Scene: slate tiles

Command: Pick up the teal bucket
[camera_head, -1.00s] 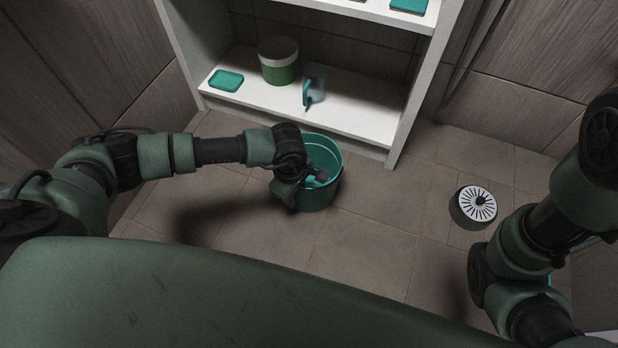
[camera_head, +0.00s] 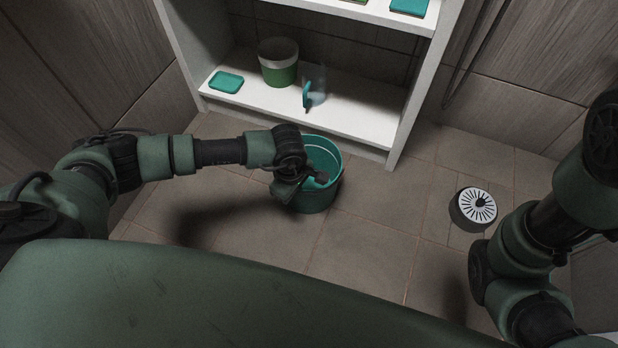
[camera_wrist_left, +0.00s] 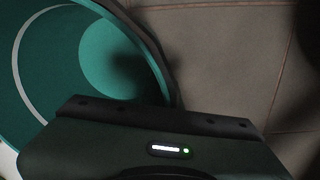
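The teal bucket (camera_head: 325,198) stands upright on the tiled floor in front of the shelf; its inside looks empty where I see it. My left gripper (camera_head: 318,180) is at the bucket's near left rim, partly over the opening. In the left wrist view the bucket's inner wall and curved rim (camera_wrist_left: 152,50) fill the upper left, and the rim runs down behind the gripper body. The fingertips are hidden there, so I cannot tell whether they are closed on the rim. My right arm is at the right edge; its gripper is out of sight.
A white shelf unit (camera_head: 345,122) stands behind the bucket, holding a green and white tub (camera_head: 279,70), a teal dish (camera_head: 226,82) and a clear bottle with a teal part (camera_head: 309,93). A round white-topped object (camera_head: 477,206) is on the floor right. Floor between is clear.

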